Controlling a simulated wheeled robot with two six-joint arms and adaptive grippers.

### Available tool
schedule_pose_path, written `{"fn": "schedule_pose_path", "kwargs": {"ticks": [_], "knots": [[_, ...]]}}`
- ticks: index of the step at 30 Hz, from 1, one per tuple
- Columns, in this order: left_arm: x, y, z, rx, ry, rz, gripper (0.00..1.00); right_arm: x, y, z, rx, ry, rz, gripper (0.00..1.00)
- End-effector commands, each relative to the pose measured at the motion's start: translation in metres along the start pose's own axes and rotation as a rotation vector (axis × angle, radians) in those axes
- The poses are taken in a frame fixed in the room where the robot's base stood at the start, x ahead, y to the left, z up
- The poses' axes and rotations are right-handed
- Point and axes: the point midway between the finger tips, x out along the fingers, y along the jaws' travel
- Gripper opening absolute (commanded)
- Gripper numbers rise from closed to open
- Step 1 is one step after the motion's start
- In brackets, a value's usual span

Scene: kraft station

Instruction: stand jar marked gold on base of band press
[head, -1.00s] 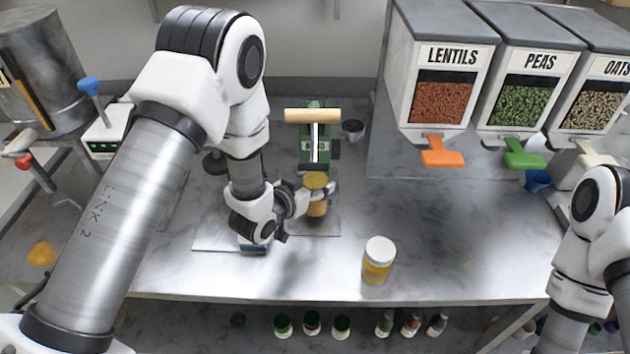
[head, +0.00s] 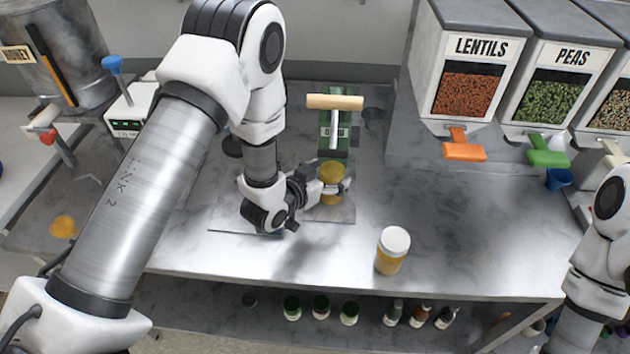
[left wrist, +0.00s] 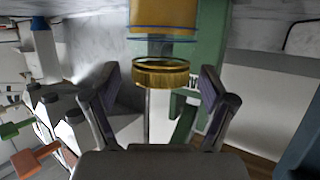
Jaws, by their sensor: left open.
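The jar with a gold lid and amber contents (head: 332,172) stands at the front of the green band press (head: 334,128). It appears to be on the press's flat grey base plate (head: 343,214), though the gripper partly hides its foot. My left gripper (head: 336,188) is open beside the jar in the head view. In the left wrist view, which looks upside down, the gold lid (left wrist: 161,73) shows just beyond the spread fingers, with a gap on both sides. The green press frame (left wrist: 210,65) is behind it. My right gripper is out of view.
A white-lidded jar with amber contents (head: 392,250) stands at the table's front edge. Hoppers of lentils (head: 474,92) and peas (head: 551,104) stand at the back right. The middle right of the table (head: 460,210) is clear. Several bottles (head: 350,313) are on the shelf below.

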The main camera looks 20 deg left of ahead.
Motion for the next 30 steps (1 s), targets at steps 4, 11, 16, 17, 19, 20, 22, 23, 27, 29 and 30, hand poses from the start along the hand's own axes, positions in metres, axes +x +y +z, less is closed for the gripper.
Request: {"fn": "schedule_pose_path", "kwargs": {"ticks": [4,11,16,17,19,20,22,23,27,29,30], "knots": [[-0.036,-0.001,0.004,-0.005,-0.001,-0.003,0.84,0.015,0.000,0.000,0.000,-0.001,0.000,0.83],[-0.089,-0.001,0.002,-0.005,0.000,-0.001,0.84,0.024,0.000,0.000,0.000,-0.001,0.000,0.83],[-0.103,0.000,0.001,-0.002,0.000,0.000,0.84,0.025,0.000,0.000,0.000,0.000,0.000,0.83],[-0.103,0.000,0.000,-0.001,0.001,0.000,0.84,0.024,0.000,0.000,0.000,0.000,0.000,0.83],[-0.103,0.000,0.000,-0.001,0.001,0.000,0.84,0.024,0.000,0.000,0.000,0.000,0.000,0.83],[-0.103,0.000,0.000,-0.001,0.001,0.000,0.84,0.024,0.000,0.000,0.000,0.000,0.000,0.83],[-0.103,0.000,0.000,-0.001,0.001,0.000,0.84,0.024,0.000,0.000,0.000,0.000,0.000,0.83],[-0.103,0.000,0.000,-0.001,0.000,0.000,0.84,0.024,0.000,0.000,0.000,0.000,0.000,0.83],[-0.103,0.000,0.000,-0.001,0.000,0.000,0.84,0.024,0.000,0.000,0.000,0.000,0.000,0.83],[-0.103,0.000,0.000,-0.001,0.000,0.000,0.84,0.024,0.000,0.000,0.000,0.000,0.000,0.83],[-0.103,0.000,0.000,-0.001,0.000,0.000,0.84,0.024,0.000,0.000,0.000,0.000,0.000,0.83]]}}
